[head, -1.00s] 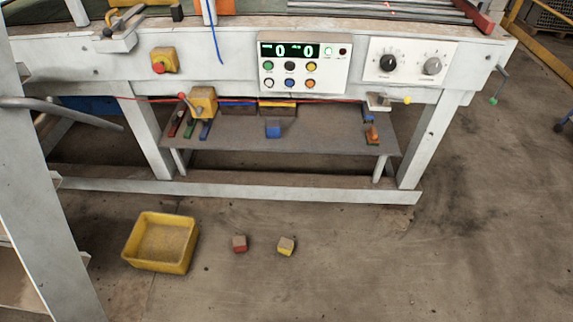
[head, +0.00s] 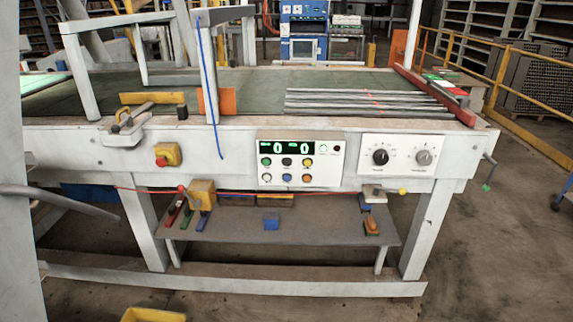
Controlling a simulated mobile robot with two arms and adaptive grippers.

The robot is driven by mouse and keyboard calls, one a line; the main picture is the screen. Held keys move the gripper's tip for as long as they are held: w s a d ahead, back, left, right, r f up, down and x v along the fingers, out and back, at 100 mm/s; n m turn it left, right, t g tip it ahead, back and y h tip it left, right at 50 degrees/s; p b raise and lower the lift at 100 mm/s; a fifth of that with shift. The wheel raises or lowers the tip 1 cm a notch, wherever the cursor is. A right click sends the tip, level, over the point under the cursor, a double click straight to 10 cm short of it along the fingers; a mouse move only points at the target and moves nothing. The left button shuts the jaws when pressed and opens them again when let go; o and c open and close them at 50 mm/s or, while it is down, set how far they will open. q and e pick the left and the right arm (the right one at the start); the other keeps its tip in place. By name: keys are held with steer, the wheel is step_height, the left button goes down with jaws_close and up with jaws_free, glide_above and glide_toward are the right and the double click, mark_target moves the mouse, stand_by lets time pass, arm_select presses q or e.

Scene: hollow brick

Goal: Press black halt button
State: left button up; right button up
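A white control panel (head: 301,162) is set into the front of the long white machine. It has a dark display showing two zeros and two rows of round coloured buttons. The small black button (head: 287,162) is in the middle of the upper row, between a green button (head: 266,162) and a yellow button (head: 307,163). Neither of my grippers is in view.
A white plate with a black knob (head: 380,156) and a grey knob (head: 424,157) is right of the panel. A red stop button on a yellow box (head: 168,154) is to the left. A grey bar (head: 60,200) juts in at left. A lower shelf (head: 320,232) holds small blocks.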

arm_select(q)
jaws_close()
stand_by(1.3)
